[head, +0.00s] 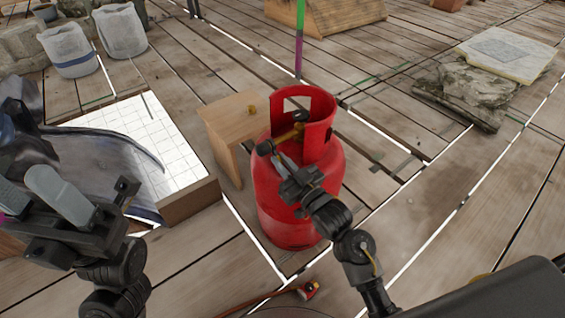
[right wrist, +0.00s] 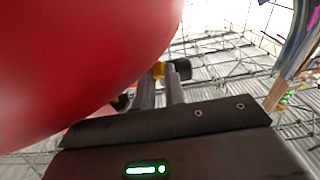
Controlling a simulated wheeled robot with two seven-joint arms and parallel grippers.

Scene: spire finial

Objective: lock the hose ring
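A red gas cylinder (head: 290,210) stands upright mid-picture in the head view; its red side (right wrist: 80,60) fills the upper left of the right wrist view. A black knob (head: 300,116) and a brass fitting with a dark end (head: 266,147) show at its collar. My right gripper (head: 281,158) is at the fitting, in front of the collar. In the right wrist view its grey fingers (right wrist: 160,82) are a little apart, with brass and a dark round part at their tips; the grip is unclear. No separate hose ring can be made out. My left gripper (head: 22,186) is open and empty.
A reddish hose with a red end piece (head: 308,290) lies on the plank floor. A small wooden stand (head: 228,128) is behind the cylinder's left side. A tiled tray (head: 165,140) with a dark sheet lies left. Stone slabs (head: 480,90) lie right. Floor right of the cylinder is clear.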

